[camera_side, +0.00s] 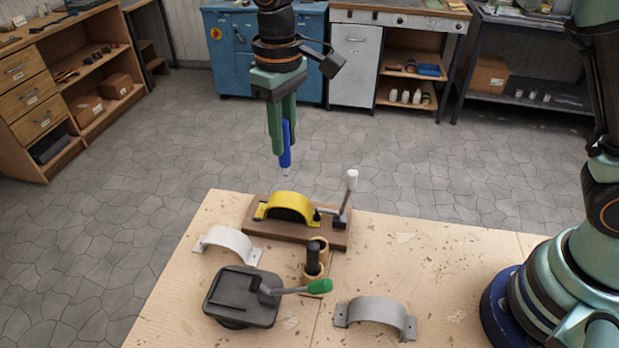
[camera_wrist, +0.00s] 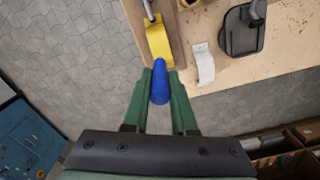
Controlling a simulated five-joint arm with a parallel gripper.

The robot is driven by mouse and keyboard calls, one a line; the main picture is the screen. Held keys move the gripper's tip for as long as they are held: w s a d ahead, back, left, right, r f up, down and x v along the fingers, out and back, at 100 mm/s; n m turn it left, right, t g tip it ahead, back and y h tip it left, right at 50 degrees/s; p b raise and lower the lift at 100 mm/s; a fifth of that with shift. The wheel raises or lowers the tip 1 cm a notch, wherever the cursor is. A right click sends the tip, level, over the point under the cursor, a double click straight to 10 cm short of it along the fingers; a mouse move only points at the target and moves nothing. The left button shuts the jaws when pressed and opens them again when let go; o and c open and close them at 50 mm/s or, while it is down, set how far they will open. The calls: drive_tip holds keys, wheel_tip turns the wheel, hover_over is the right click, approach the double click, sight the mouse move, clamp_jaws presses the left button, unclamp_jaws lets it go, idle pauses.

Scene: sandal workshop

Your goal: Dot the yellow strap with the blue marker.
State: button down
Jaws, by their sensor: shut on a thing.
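The yellow strap (camera_side: 290,204) arches over a dark core on a brown wooden block (camera_side: 285,234) at the table's far left edge. It also shows in the wrist view (camera_wrist: 159,42), just past my fingertips. My gripper (camera_side: 280,135) has green fingers shut on the blue marker (camera_side: 285,146). The marker points down, with its pale tip above the strap and apart from it in the side view. In the wrist view the marker (camera_wrist: 160,85) sits between my fingertips (camera_wrist: 160,88).
A white-knobbed lever (camera_side: 350,182) rises at the block's right end. A white strap (camera_side: 229,243), a dark fixture with a green-handled lever (camera_side: 243,297), a wooden holder with a black cylinder (camera_side: 314,257) and a grey strap (camera_side: 376,314) stand nearer.

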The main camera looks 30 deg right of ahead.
sight(285, 165)
drive_tip(key=shift+f, duration=2.4)
drive_tip(key=shift+f, duration=0.6)
drive_tip(key=shift+r, duration=3.55)
